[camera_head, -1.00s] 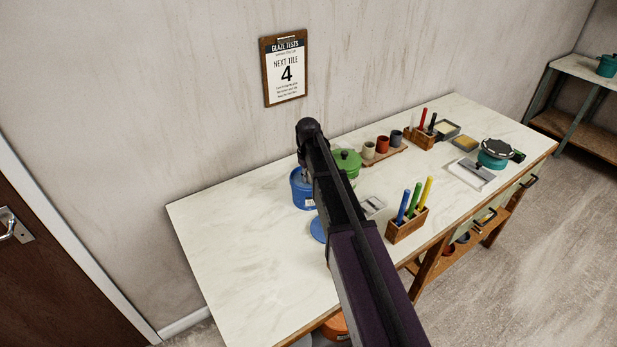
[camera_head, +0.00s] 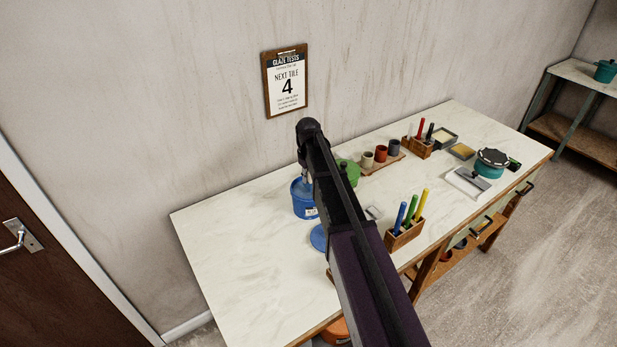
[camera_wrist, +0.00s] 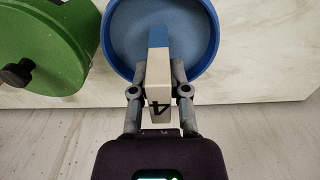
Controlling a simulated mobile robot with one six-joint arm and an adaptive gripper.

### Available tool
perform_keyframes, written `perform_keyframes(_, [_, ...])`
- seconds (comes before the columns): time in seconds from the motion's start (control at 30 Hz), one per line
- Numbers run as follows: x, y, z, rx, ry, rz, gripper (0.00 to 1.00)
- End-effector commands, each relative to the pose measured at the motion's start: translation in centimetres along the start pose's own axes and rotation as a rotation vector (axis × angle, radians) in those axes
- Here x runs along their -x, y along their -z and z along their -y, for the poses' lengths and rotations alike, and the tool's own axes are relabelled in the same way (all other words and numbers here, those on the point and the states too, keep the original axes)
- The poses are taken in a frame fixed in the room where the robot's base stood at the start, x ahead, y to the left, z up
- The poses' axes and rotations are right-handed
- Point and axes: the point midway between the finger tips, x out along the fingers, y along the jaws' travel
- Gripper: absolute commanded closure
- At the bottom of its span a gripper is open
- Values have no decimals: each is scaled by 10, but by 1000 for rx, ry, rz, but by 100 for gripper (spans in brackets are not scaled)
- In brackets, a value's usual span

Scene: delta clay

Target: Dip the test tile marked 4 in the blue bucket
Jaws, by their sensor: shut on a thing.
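The test tile (camera_wrist: 159,85) is white with a black 4 near its lower end in the wrist view. My gripper (camera_wrist: 159,68) is shut on it from both sides. The tile's far end looks blue and lies over the inside of the blue bucket (camera_wrist: 108,45); I cannot tell whether it is coated or below the glaze surface. The bucket is open and holds blue glaze. In the head view the blue bucket (camera_head: 304,206) stands on the table left of my arm, which hides most of the gripper and the tile.
A green pot (camera_head: 350,171) stands close beside the bucket, partly behind my arm. A blue lid (camera_head: 319,238) lies in front of the bucket. A wooden holder (camera_head: 404,236) with coloured sticks stands to the right. The table's left part (camera_head: 240,245) is clear.

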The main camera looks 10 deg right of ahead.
Motion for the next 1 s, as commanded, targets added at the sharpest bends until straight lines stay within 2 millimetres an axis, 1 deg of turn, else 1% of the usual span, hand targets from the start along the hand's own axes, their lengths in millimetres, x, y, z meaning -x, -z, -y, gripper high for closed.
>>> perform_keyframes(0.03, [5,0,0,0,0,0,100])
perform_keyframes(0.5, [26,0,0,0,0,0,100])
perform_keyframes(1.0, [27,0,0,-1,0,0,100])
